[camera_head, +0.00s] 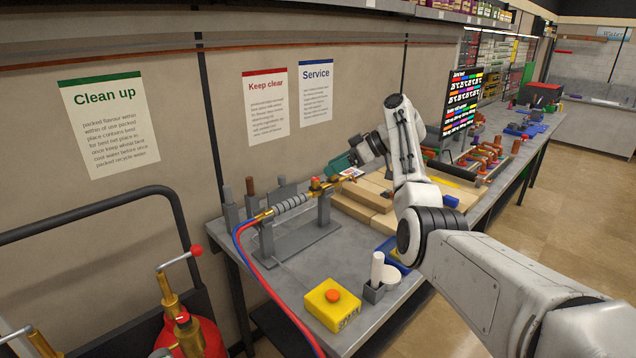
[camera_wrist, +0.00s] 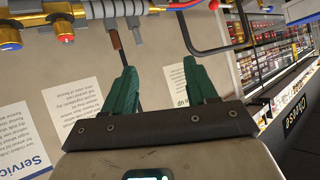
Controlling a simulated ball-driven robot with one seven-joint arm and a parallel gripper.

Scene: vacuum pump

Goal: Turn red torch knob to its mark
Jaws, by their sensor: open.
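The torch (camera_head: 292,204) lies across a grey stand (camera_head: 300,234) on the bench, with a ribbed grey grip and brass fittings. A red knob (camera_head: 315,181) shows on its brass right part, close to my gripper (camera_head: 338,166). In the wrist view the torch runs along the top edge, and the red knob (camera_wrist: 65,39) is at upper left. My gripper (camera_wrist: 162,84) has green fingers spread apart with nothing between them. The fingers are apart from the knob. The knob's mark cannot be made out.
Red and blue hoses (camera_head: 243,250) hang from the torch's left end. A yellow spark box (camera_head: 332,304) and a white stick in a grey holder (camera_head: 377,270) stand in front. Wooden blocks (camera_head: 365,205) lie right of the stand. The wall is close behind.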

